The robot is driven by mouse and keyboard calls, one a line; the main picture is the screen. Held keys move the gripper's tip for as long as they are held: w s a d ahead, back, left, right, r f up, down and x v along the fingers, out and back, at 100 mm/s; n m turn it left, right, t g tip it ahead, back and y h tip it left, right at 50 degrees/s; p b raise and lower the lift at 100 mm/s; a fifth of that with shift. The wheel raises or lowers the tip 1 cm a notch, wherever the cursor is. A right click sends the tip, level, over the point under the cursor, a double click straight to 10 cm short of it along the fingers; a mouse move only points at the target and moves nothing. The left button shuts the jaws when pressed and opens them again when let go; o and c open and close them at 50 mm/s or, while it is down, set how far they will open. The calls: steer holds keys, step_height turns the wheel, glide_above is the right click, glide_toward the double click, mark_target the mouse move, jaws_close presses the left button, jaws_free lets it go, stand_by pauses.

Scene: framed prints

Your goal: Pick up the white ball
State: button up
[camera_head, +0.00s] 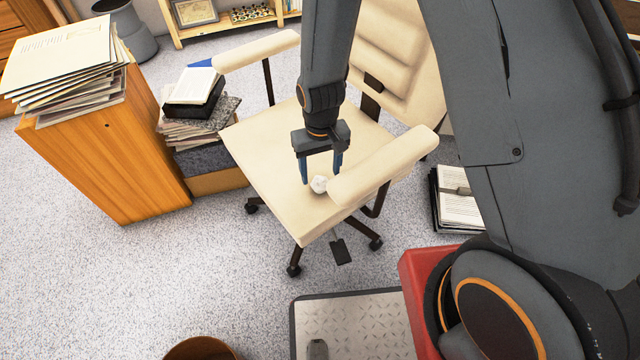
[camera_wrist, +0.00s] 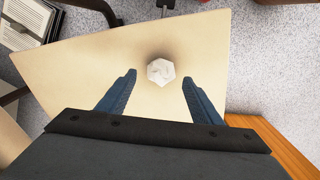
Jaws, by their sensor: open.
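The white ball (camera_head: 319,184) is small and faceted and rests on the seat of a cream office chair (camera_head: 265,165), near the right armrest. In the wrist view the ball (camera_wrist: 160,71) lies on the cream seat (camera_wrist: 75,75), just beyond the fingertips and about midway between them. My gripper (camera_head: 320,182) is over the seat with its two blue fingers pointing down, spread apart and empty. In the head view the ball appears between the fingertips, close to them. The wrist view also shows my gripper (camera_wrist: 157,78) open. I cannot tell the exact height of the fingertips above the seat.
The chair's right armrest (camera_head: 385,165) is close beside the ball and gripper. A wooden cabinet (camera_head: 110,150) with papers stands left, with stacked books (camera_head: 195,115) between it and the chair. More books (camera_head: 458,200) lie right of the chair. Open carpet lies at front left.

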mark_target(320, 179)
steer(key=shift+s+f+b, duration=0.15)
steer(key=shift+f+b, duration=0.15)
steer(key=shift+f, duration=2.05)
steer(key=c, duration=1.1)
